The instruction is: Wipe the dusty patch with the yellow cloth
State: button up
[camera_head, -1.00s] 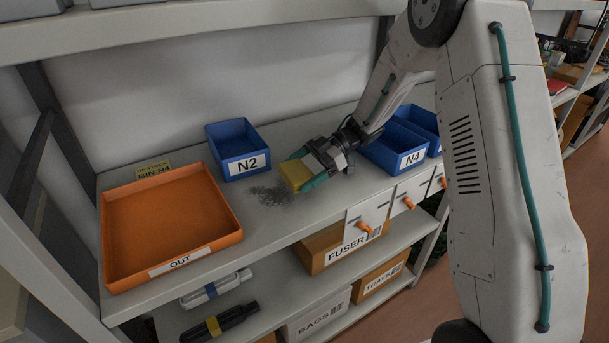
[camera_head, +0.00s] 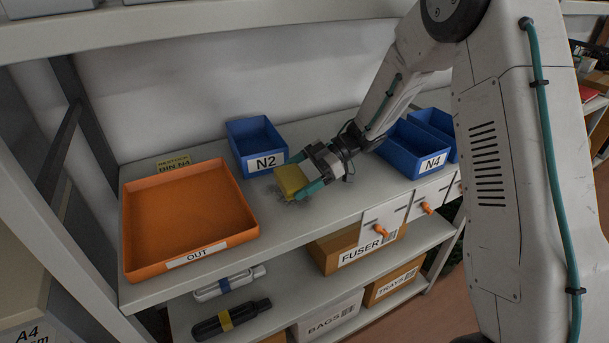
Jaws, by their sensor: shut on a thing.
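The yellow cloth (camera_head: 289,179) is a folded, block-like piece held between the teal fingers of my gripper (camera_head: 304,180). My gripper is shut on it, low over the shelf top in front of the blue N2 bin. The dusty patch (camera_head: 295,202) is a grey speckled smudge on the shelf top (camera_head: 190,276). The cloth and gripper cover most of the patch, and only some grey shows around them. I cannot tell whether the cloth presses on the surface.
The orange OUT tray (camera_head: 190,215) stands to the left. The blue N2 bin (camera_head: 257,145) is just behind the cloth. The blue N4 bin (camera_head: 412,150) and another blue bin are to the right. A yellow restock card (camera_head: 173,163) lies behind the tray. Boxes and cartridges sit below.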

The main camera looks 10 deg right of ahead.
jog(key=shift+s+a+r, duration=0.1)
jog(key=shift+s+a, duration=0.25)
jog(key=shift+a, duration=0.85)
jog(key=shift+s+a+r, duration=0.1)
jog(key=shift+s+a, duration=0.25)
jog(key=shift+a, duration=0.8)
jog(key=shift+s+a+r, duration=0.1)
jog(key=shift+s+a, duration=0.25)
jog(key=shift+a, duration=0.85)
jog(key=shift+w+a, duration=0.2)
jog(key=shift+w, duration=0.5)
jog(key=shift+w+a, duration=0.15)
jog(key=shift+w, duration=0.55)
jog(key=shift+w+d+r, duration=0.15)
jog(key=shift+w+d, duration=0.5)
jog(key=shift+d, duration=1.55)
jog(key=shift+w+d+r, duration=0.15)
jog(key=shift+w+d, duration=0.45)
jog(key=shift+d, duration=1.6)
jog(key=shift+w+d+r, duration=0.15)
jog(key=shift+w+d, duration=0.5)
jog(key=shift+d, duration=1.55)
notch_tip(320, 180, up, 6)
jog(key=shift+r, duration=0.1)
